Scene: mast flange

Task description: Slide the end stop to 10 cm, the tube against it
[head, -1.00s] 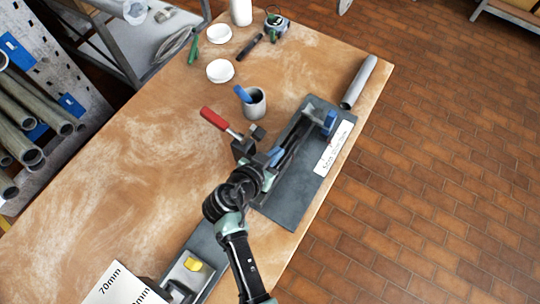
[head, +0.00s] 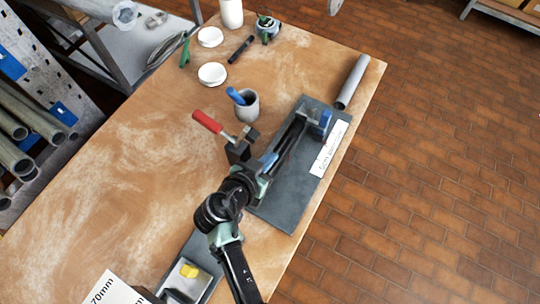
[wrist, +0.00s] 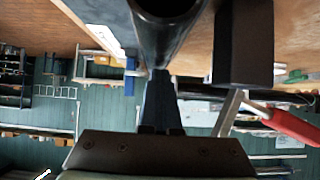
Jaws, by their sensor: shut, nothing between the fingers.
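The end stop looks to be the blue block (head: 325,122) at the far end of the dark rail on the grey plate (head: 288,207); a blue piece (wrist: 130,80) also shows in the wrist view. My gripper (head: 268,160) is shut and empty at the near end of the rail, its fingers pointing along it. In the wrist view, the shut fingers (wrist: 160,103) lie just below a dark round tube end (wrist: 166,8); I cannot tell whether they touch. My gripper and arm partly hide the near rail. A loose grey tube (head: 352,81) lies beyond the plate.
A red-handled clamp (head: 207,122) stands left of the rail, near my gripper. A grey cup (head: 246,107) holds something blue. A yellow piece (head: 189,270) sits on a near fixture, beside a white card (head: 112,290). The left table surface is mostly clear.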

